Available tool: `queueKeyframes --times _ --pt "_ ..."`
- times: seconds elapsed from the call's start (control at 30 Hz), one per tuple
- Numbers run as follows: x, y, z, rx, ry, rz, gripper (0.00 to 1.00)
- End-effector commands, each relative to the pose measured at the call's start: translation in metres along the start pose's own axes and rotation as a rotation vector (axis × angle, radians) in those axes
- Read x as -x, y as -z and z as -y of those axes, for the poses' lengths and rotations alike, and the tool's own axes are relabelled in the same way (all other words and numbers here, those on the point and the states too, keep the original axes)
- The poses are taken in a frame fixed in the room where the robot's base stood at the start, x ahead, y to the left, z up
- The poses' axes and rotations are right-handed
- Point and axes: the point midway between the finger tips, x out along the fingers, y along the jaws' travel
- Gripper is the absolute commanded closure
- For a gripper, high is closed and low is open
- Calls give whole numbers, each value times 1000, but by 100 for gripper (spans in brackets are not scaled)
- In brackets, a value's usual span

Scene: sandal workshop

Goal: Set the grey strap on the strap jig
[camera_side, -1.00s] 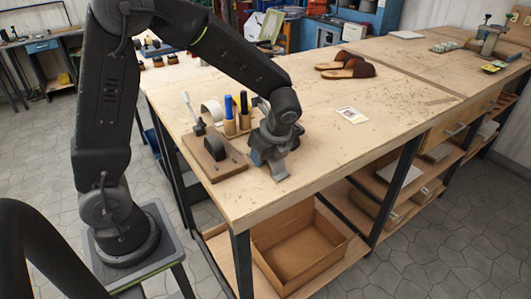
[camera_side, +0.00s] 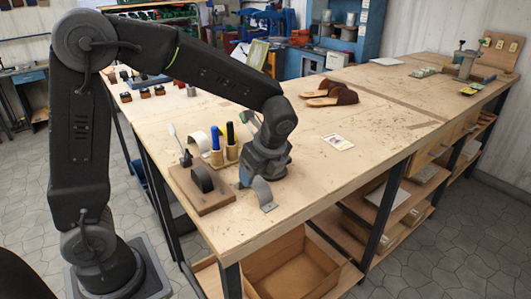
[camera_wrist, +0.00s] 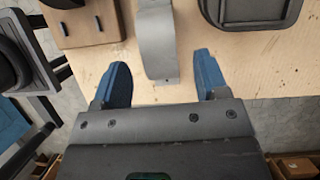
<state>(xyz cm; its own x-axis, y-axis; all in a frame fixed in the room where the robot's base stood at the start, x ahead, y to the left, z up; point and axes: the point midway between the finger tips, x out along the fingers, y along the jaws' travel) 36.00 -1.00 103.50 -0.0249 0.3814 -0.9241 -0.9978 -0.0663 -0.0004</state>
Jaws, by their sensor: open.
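The grey strap (camera_side: 262,190) is an arched band with a flat tab, standing on the bench near its front edge. In the wrist view the strap (camera_wrist: 155,35) lies between and ahead of my fingers, with gaps on both sides. My gripper (camera_side: 262,170) is open above and behind it in the side view; the spread blue fingertips (camera_wrist: 161,72) show in the wrist view. The strap jig appears to be the wooden board (camera_side: 212,202) with a dark rounded form and a white-tipped lever, left of the strap. Part of the board (camera_wrist: 100,30) shows at the wrist view's upper left.
A white ring (camera_side: 198,143) and blue and black markers (camera_side: 224,143) in holders stand behind the board. A dark rimmed object (camera_wrist: 250,12) is cut off at the wrist view's upper right. Brown sandals (camera_side: 328,95) and a card (camera_side: 337,142) lie farther right, with bare bench around them.

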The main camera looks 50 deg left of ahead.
Motion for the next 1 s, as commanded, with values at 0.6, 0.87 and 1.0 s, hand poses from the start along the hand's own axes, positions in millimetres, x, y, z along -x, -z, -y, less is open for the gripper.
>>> queueKeyframes --times 0.6,0.87,1.0 --pt "85 -4 -11 91 23 -34 33" --pt "101 -17 -80 691 117 -279 33" --pt "101 -16 -118 1059 127 -451 33"
